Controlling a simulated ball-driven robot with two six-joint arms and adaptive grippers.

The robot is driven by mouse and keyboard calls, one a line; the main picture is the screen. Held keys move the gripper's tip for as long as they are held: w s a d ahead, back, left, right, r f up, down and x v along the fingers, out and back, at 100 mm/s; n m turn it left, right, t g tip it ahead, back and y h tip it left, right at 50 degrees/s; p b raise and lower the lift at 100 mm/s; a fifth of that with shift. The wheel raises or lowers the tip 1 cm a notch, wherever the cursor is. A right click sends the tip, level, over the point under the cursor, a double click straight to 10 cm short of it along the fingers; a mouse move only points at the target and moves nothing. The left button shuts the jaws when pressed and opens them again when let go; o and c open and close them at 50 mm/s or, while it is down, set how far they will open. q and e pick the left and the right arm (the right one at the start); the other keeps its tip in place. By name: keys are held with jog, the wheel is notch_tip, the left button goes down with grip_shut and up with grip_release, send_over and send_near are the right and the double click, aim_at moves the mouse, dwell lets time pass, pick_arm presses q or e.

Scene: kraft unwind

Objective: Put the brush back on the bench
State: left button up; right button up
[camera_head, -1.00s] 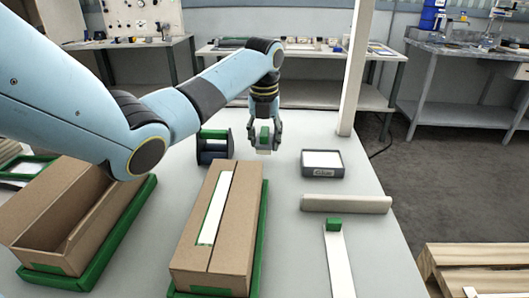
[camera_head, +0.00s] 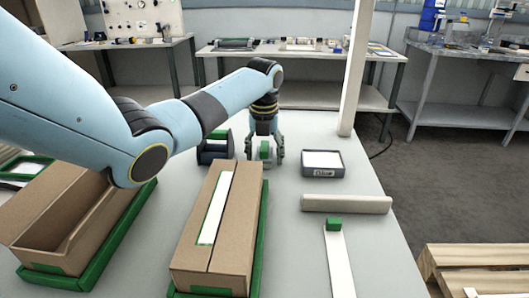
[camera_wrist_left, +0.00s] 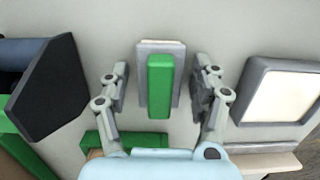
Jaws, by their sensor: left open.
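The brush (camera_head: 265,149), with a green back and a pale lower part, stands on the grey bench (camera_head: 290,225) beside the glue box. In the left wrist view the brush (camera_wrist_left: 160,85) lies between the two spread fingers, with a gap on each side. My left gripper (camera_head: 265,157) is open around the brush, its fingertips low near the bench top. It also shows open in the left wrist view (camera_wrist_left: 160,78). My right gripper is not in view.
The glue box (camera_head: 322,171) is right of the brush, and a dark-and-green spool holder (camera_head: 216,157) is close on its left. A closed carton (camera_head: 190,255), an open carton (camera_head: 50,245), a beige roll (camera_head: 346,204) and a white strip (camera_head: 340,265) lie nearer.

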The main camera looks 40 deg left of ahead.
aim_at(264, 148)
pick_arm(q)
jog(key=shift+r, duration=0.1)
notch_tip(264, 148, up, 12)
jog(key=s, duration=0.1)
jog(key=shift+d, duration=0.45)
jog(key=shift+p, duration=0.3)
